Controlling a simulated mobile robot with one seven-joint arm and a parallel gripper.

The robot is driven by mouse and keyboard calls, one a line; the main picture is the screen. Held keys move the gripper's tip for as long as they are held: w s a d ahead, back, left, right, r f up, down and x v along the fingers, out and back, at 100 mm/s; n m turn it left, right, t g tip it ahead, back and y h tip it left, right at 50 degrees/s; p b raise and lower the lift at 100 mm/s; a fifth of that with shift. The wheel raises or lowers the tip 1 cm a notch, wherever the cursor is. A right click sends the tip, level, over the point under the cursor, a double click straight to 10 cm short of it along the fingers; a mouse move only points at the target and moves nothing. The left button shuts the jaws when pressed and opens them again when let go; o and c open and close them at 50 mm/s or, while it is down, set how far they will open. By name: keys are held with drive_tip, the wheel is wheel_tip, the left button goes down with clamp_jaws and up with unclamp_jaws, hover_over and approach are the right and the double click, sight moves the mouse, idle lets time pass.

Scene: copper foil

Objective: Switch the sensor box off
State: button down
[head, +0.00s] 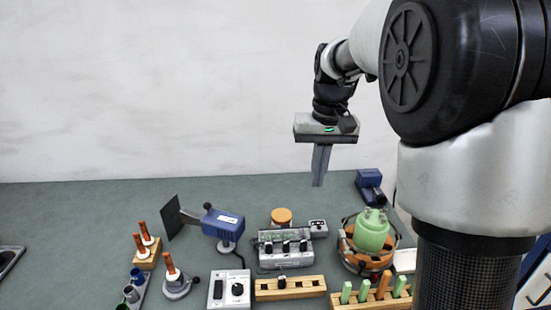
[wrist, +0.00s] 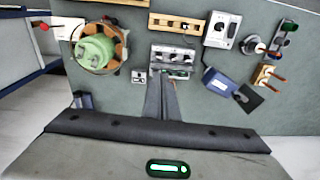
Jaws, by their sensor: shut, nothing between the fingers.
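My gripper (head: 318,184) is shut and empty, pointing down, high above the back of the bench. In the wrist view its fingers (wrist: 160,78) lie together, overlapping the near edge of a grey box with several black knobs (wrist: 173,57); in the head view this box (head: 286,259) is well below the gripper. A small light box (head: 318,228) sits beside it, also in the wrist view (wrist: 139,76). A white box with a dark slot and a round knob (head: 229,290) stands at the front, also in the wrist view (wrist: 218,32). No readable label tells which is the sensor box; switch positions are too small to tell.
A blue device on a stand (head: 223,224) with a dark plate is left of the grey box. A green vessel in a copper-coloured ring (head: 371,233) is right. Wooden racks (head: 290,295) lie in front. A blue object (head: 369,182) is at the back; the back left is clear.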

drive_tip(key=w+f+g+p, duration=0.1)
drive_tip(key=w+f+g, duration=0.1)
drive_tip(key=w+f, duration=0.8)
drive_tip(key=shift+w+a+f+h, duration=0.15)
drive_tip(key=shift+f+h, duration=0.15)
drive_tip(key=shift+f, duration=0.2)
drive_tip(key=f, duration=0.4)
drive_tip(key=s+f+p, duration=0.1)
drive_tip(key=f, duration=0.4)
drive_tip(key=s+f, duration=0.1)
drive_tip(key=f, duration=0.4)
